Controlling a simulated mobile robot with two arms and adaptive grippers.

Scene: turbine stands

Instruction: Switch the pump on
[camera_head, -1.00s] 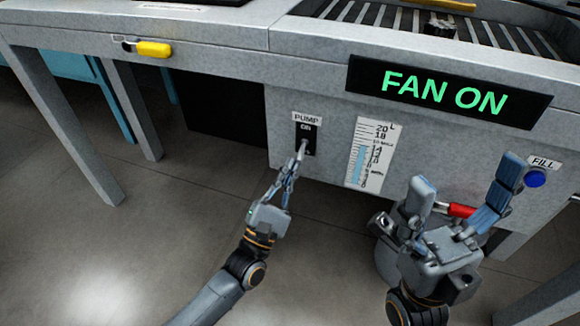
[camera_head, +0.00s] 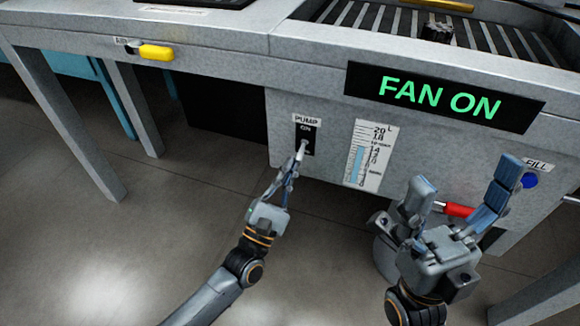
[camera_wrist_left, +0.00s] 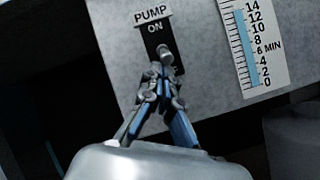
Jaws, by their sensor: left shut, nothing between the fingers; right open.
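The pump switch (camera_head: 305,139) is a black plate with a grey lever, under a PUMP label (camera_head: 307,119) on the grey front panel. ON is printed at its top. My left gripper (camera_head: 298,160) is shut and empty, its tips at the lower end of the lever. In the left wrist view the lever's round end (camera_wrist_left: 165,56) shows just above the fingertips (camera_wrist_left: 160,82); I cannot tell whether they touch. The lower part of the plate is partly hidden by the fingers. My right gripper (camera_head: 450,195) is open and empty in front of the panel at the right.
A level gauge (camera_head: 366,155) is right of the switch. A FAN ON display (camera_head: 443,97) is above it. A red handle (camera_head: 459,210) and a blue FILL button (camera_head: 529,180) are near my right gripper. A yellow AIR handle (camera_head: 155,52) is at upper left.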

